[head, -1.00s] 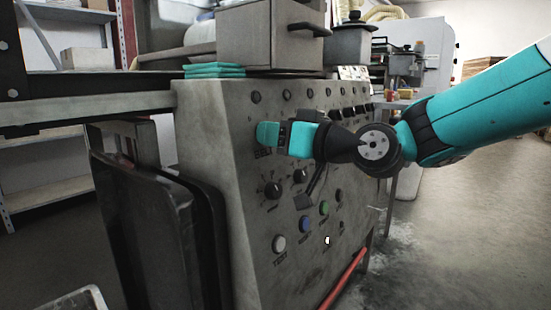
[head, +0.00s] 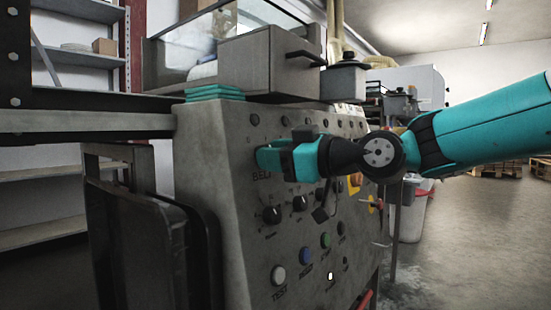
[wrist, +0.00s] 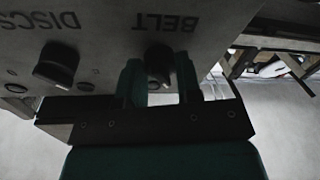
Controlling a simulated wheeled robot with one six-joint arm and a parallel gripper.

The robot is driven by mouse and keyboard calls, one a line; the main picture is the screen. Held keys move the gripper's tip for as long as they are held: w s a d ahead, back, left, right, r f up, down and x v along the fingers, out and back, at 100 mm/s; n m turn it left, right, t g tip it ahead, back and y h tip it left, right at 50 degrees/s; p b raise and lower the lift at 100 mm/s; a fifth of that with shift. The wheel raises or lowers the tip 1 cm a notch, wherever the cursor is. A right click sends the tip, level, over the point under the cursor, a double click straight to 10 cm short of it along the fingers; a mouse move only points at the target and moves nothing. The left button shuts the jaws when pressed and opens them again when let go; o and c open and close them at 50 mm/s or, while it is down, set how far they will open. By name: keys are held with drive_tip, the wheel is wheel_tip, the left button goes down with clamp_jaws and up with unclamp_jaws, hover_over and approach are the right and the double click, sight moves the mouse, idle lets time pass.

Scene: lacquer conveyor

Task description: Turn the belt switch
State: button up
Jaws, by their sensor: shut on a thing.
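The belt switch (wrist: 159,58) is a dark knob beside the upside-down BELT label in the wrist view. My gripper (wrist: 158,75) has one teal finger on each side of it and is shut on it. In the head view my gripper (head: 274,160) is up against the grey control panel (head: 215,200), just above the BELT lettering. There the gripper hides the switch. I cannot tell the switch's angle clearly.
Another dark knob (wrist: 57,62), by the DISCS label, is next to the belt switch. Lower on the panel are more knobs and a white button (head: 278,275), a blue button (head: 306,256) and a green button (head: 325,240). Black trays (head: 135,240) lean at the panel's left.

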drive_tip(key=o, duration=0.9)
drive_tip(key=p+v, duration=0.3)
drive_tip(key=v, duration=1.4)
drive_tip(key=shift+s+d, duration=0.1)
drive_tip(key=shift+d, duration=0.1)
